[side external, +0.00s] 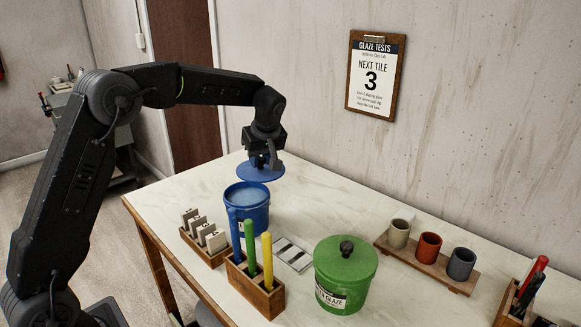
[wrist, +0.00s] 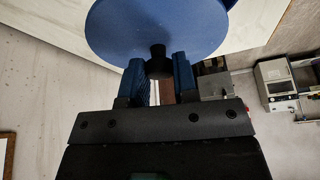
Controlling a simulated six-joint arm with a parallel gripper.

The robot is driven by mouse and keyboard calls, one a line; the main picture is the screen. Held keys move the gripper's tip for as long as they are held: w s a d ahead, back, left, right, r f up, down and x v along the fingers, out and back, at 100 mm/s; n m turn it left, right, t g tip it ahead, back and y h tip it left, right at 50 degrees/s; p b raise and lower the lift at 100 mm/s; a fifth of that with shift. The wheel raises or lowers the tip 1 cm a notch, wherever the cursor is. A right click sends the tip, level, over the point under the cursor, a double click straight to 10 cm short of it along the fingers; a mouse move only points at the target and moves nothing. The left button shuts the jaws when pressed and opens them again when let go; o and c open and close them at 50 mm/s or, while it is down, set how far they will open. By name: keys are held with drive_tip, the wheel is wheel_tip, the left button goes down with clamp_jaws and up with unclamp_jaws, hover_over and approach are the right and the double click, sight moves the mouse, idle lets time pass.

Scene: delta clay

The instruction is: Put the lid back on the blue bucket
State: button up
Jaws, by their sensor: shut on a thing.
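The blue bucket (side external: 247,210) stands open on the table, with a light blue surface showing inside and a white label on its side. My gripper (side external: 262,161) is shut on the dark knob of the blue lid (side external: 260,172). It holds the lid above and slightly to the right of the bucket in the side view, apart from the rim. In the wrist view, the blue lid (wrist: 155,28) extends past the fingertips, with its dark knob between the fingers of my gripper (wrist: 160,68).
In front of the bucket are a wooden holder (side external: 256,288) with upright coloured sticks and a rack of tiles (side external: 203,238). A lidded green bucket (side external: 344,275) stands to the right. Beyond it is a board with three cups (side external: 428,248). The tabletop behind the blue bucket is clear.

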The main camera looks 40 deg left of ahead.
sight(247, 173)
drive_tip(key=s+n, duration=0.1)
drive_tip(key=s+a+r, duration=0.1)
drive_tip(key=s+n+g, duration=0.1)
drive_tip(key=shift+a+r+n, duration=0.25)
drive_tip(key=shift+n, duration=0.05)
drive_tip(key=shift+s+a+n, duration=0.2)
drive_tip(key=shift+s+n, duration=0.1)
drive_tip(key=shift+s, duration=0.15)
drive_tip(key=shift+f, duration=3.05)
drive_tip(key=shift+f, duration=0.2)
drive_tip(key=o, duration=1.5)
drive_tip(key=shift+r, duration=3.55)
